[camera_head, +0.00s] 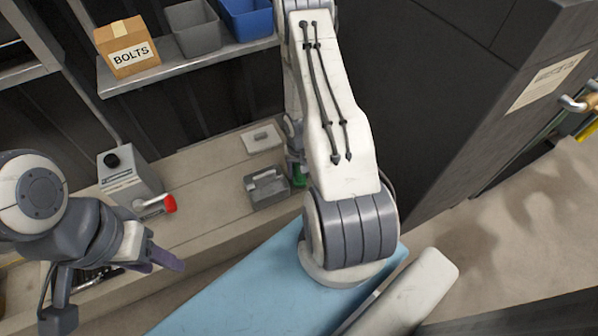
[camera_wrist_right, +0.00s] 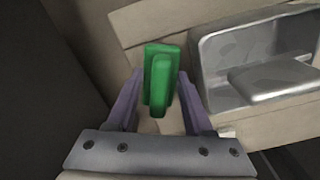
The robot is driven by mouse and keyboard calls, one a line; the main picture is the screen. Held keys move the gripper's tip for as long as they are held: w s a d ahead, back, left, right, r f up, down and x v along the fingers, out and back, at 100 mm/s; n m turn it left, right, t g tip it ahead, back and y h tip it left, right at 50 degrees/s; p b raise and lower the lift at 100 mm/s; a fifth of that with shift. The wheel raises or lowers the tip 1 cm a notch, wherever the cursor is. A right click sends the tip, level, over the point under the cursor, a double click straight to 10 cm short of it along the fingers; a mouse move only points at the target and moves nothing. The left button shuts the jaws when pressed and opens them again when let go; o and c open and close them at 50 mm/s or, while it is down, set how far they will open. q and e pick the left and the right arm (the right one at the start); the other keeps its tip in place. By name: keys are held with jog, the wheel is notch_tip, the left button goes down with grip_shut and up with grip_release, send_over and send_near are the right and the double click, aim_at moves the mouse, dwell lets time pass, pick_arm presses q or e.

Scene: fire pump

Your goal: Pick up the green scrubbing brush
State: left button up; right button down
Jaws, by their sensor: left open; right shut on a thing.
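The green scrubbing brush (camera_wrist_right: 160,75) is between the two purple fingers of my right gripper (camera_wrist_right: 161,88) in the right wrist view, and the gripper is shut on it. In the head view, a small part of the brush (camera_head: 299,179) shows at the edge of my right arm, over the bench, and the arm hides most of the gripper. I cannot tell whether the brush still touches the bench. My left gripper (camera_head: 160,258) is open and empty at the lower left, well apart from the brush.
A grey metal box (camera_head: 267,188) is beside the brush, with a pale flat block (camera_head: 262,138) behind it. A grey device with a red-ended lever (camera_head: 130,178) stands left on the bench. A shelf above holds a BOLTS box (camera_head: 127,47) and bins. A dark cabinet (camera_head: 440,90) stands right.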

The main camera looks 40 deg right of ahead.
notch_tip(320, 180, up, 3)
jog(key=shift+p, duration=1.2)
jog(key=b, duration=0.1)
jog(key=s+b, duration=0.1)
jog(key=s, duration=0.1)
jog(key=shift+d+r+b, duration=0.35)
jog(key=shift+b, duration=0.05)
jog(key=s+d+r+b, duration=0.1)
jog(key=s+d+r, duration=0.1)
jog(key=s+r, duration=0.4)
jog(key=s, duration=0.3)
jog(key=shift+s+d, duration=0.15)
jog(key=shift+r, duration=0.1)
